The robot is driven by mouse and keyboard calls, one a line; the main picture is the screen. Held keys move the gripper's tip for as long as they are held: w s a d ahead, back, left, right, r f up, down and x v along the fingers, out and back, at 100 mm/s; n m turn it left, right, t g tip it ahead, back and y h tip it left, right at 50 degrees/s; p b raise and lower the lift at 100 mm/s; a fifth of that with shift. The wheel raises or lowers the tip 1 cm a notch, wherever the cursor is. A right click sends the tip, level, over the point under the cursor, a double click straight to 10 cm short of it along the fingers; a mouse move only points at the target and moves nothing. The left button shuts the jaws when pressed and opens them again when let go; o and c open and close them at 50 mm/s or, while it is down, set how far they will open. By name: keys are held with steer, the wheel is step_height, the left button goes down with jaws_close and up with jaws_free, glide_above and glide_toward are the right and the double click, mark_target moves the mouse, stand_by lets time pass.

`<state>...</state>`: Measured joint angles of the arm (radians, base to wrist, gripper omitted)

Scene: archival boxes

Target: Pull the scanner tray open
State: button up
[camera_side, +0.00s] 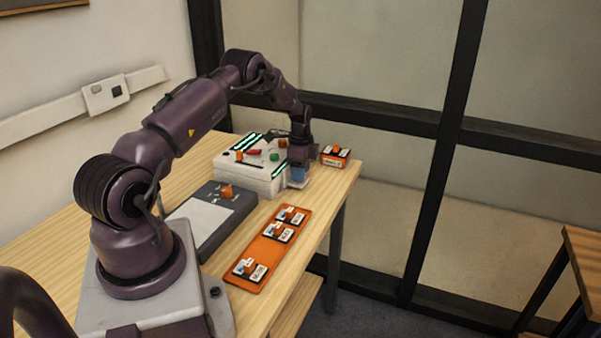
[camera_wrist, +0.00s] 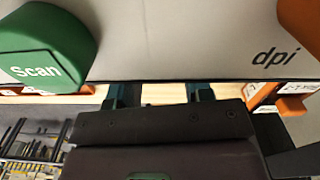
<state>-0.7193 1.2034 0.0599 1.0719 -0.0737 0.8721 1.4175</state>
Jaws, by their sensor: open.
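The white scanner (camera_side: 245,175) stands on the wooden table, with green lit strips and coloured controls on top. A small pale piece at its right end, under my gripper, may be the tray's edge; I cannot tell for sure. My gripper (camera_side: 299,176) points down at that end. In the wrist view my gripper (camera_wrist: 160,95) has its two teal fingers apart, with nothing seen between them. They are beside the scanner's pale face, which carries a green Scan button (camera_wrist: 42,55) and a dpi label. The fingertips are partly hidden, so contact cannot be told.
An orange tray (camera_side: 254,262) with several labelled small blocks lies along the table's right edge. A dark grey device (camera_side: 238,207) with an orange knob lies near my base. An orange labelled box (camera_side: 335,157) stands at the far corner, close to my gripper.

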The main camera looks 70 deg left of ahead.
steer(key=shift+f, duration=0.35)
jaws_close()
steer(key=w+d, duration=0.6)
steer(key=shift+w+d, duration=0.15)
steer(key=shift+w, duration=0.05)
jaws_free()
steer(key=shift+r, duration=0.1)
